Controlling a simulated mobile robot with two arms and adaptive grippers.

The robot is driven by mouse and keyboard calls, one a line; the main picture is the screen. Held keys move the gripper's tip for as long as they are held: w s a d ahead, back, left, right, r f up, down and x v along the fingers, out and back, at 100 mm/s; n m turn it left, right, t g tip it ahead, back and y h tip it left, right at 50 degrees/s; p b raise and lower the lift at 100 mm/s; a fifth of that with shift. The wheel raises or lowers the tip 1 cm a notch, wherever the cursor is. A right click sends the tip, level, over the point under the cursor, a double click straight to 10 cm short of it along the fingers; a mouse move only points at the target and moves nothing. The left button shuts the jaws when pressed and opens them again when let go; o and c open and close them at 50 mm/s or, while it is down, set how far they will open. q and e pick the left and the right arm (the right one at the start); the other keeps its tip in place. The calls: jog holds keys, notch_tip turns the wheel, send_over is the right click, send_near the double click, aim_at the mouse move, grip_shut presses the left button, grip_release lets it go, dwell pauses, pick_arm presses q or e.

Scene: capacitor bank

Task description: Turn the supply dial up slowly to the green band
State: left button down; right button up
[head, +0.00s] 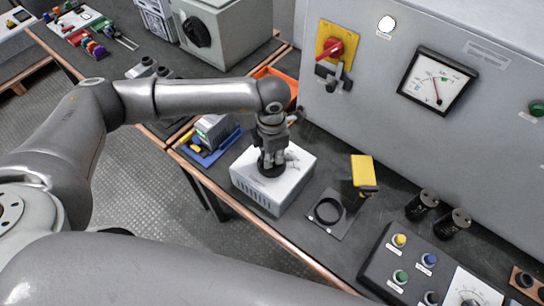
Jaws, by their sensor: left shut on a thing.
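A white box (265,196) with vent slots stands on the dark bench, and a round black dial (271,171) sits on its top. I take this for the supply dial. My left gripper (270,160) points down over the box, shut on the dial. Its fingers hide much of the dial, and its setting cannot be read. A square meter (437,82) on the grey cabinet has a white face with a small green mark at its upper right. Its needle stands near the middle, apparently left of the green. My right gripper is not in view.
A yellow-topped device (362,171) and a black ring on a plate (328,210) stand right of the box. Two black cylinders (421,204) and a button console (400,262) lie further right. A red-yellow switch (331,46) is on the cabinet (375,120) behind.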

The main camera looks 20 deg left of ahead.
pick_arm(q)
jog(key=shift+w+r, duration=0.1)
jog(key=c, duration=1.5)
grip_release()
notch_tip(320, 180, up, 12)
dwell(0.6)
